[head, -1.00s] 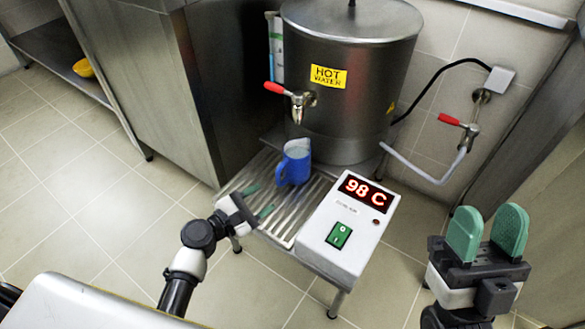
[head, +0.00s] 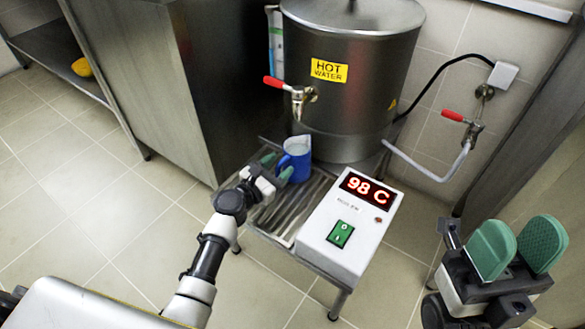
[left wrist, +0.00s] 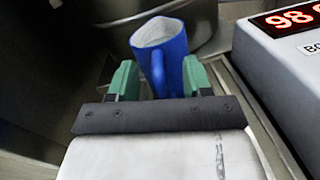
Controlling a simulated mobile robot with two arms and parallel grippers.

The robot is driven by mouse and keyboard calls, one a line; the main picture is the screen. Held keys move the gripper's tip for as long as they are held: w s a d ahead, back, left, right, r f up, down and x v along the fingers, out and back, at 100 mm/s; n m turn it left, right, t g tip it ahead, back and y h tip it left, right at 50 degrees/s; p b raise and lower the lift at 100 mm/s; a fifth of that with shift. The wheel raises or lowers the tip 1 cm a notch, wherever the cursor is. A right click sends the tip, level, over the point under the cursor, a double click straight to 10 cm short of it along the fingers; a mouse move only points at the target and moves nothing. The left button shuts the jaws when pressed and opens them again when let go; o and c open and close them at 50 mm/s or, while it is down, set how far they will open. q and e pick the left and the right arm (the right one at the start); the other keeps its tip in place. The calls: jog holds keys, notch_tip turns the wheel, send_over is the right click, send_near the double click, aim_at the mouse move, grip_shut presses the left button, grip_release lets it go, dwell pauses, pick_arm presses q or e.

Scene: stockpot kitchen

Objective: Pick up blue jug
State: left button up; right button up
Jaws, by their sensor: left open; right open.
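The blue jug (head: 297,158) stands upright on the slatted metal stand (head: 283,222), below the tap of the hot water boiler. My left gripper (head: 276,168) is open right at the jug, at its near side. In the left wrist view the jug (left wrist: 162,50) is between and just beyond the two green fingers (left wrist: 158,80), with its handle toward the gripper. I cannot tell whether the fingers touch it. My right gripper (head: 517,246) is open and empty at the lower right, away from the stand.
The steel boiler (head: 350,110) has a red-handled tap (head: 292,90) above the jug. A white control box (head: 350,225) reading 98 C stands to the right on the stand. A steel cabinet (head: 150,90) is close on the left. Open tiled floor lies at the left.

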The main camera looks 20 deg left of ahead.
pick_arm(q)
jog(key=shift+x, duration=0.8)
jog(key=shift+c, duration=0.4)
grip_shut()
jog(key=shift+r, duration=0.1)
